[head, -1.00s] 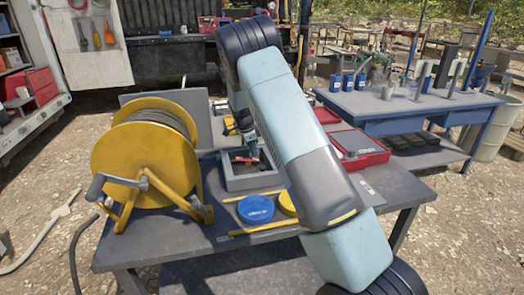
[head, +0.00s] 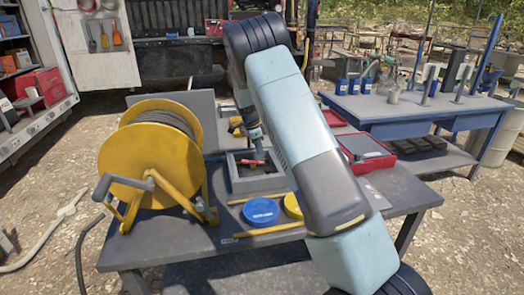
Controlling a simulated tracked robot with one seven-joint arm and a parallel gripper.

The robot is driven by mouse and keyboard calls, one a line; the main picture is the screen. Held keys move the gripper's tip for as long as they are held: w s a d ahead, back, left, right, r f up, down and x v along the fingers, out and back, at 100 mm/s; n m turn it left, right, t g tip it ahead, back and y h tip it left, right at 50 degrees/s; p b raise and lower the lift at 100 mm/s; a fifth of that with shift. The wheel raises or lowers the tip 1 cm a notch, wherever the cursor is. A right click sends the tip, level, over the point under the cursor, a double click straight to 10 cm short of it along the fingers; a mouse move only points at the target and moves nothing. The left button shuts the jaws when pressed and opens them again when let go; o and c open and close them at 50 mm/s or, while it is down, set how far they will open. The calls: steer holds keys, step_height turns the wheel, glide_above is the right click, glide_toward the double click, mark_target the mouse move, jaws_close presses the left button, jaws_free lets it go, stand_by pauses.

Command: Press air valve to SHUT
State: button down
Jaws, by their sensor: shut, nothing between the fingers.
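My gripper (head: 258,153) is small in the head view, pointing down over a grey open-topped box (head: 258,183) on the near table. Its fingers look shut and empty. A small red part (head: 249,162), which may be the air valve's handle, shows inside the box just below and left of the fingertips. I cannot tell whether the fingers touch it, or how the valve stands. My arm hides the area to the right of the box.
A yellow hose reel (head: 150,165) stands left of the box. A red case (head: 366,152) is on the right. A blue-framed bench (head: 400,108) stands behind.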

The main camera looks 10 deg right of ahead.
steer(key=d+r, duration=0.3)
steer(key=r, duration=0.9)
steer(key=shift+r, duration=0.4)
steer(key=shift+d, duration=0.1)
